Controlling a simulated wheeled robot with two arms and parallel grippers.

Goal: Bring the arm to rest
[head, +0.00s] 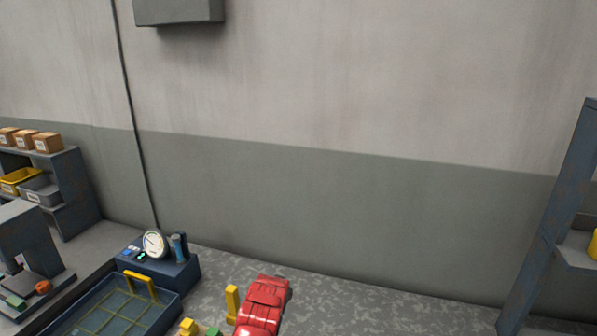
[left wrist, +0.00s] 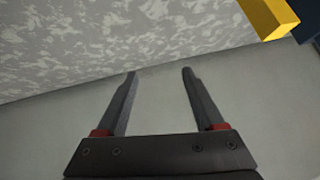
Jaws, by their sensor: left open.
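My left gripper (left wrist: 159,74) shows in the left wrist view with its two dark fingers apart and nothing between them. A plain grey surface lies behind the fingers, with a speckled grey surface above it in the picture. Neither of my grippers shows in the head view. My right gripper is in neither view.
In the head view, a blue tray (head: 170,309) with a yellow handle (head: 141,284) and a gauge box (head: 160,262) stand at lower left. A red object (head: 262,306) lies at bottom centre. Shelves (head: 75,190) stand left, a rack (head: 548,225) right. A yellow block (left wrist: 270,17) shows near the left gripper.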

